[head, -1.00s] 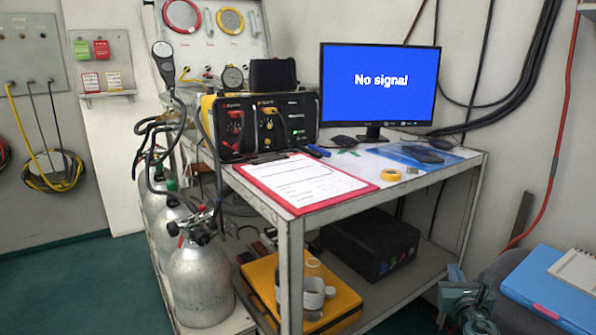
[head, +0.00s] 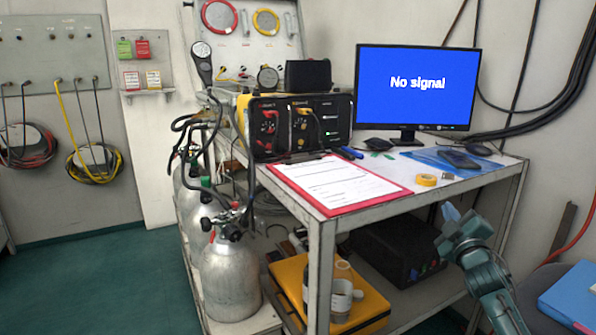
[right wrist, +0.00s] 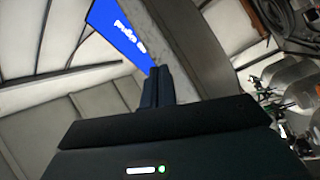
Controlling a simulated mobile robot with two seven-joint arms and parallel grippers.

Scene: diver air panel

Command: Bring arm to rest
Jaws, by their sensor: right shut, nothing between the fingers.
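My right gripper (head: 450,213) is raised in front of the cart's right side, below the tabletop edge in the head view. Its fingers are together and hold nothing. In the right wrist view the closed dark fingers (right wrist: 159,86) point up toward the blue monitor screen (right wrist: 118,28), with nothing between them. I cannot tell the exact gap between the gripper and the cart. My left arm and gripper are not in view.
The metal cart (head: 420,195) carries the monitor (head: 417,88), the air panel box (head: 300,125) and a red clipboard (head: 335,187). Silver cylinders (head: 228,275) stand left of it. A blue case (head: 572,295) is at the lower right. Green floor (head: 100,275) is clear at left.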

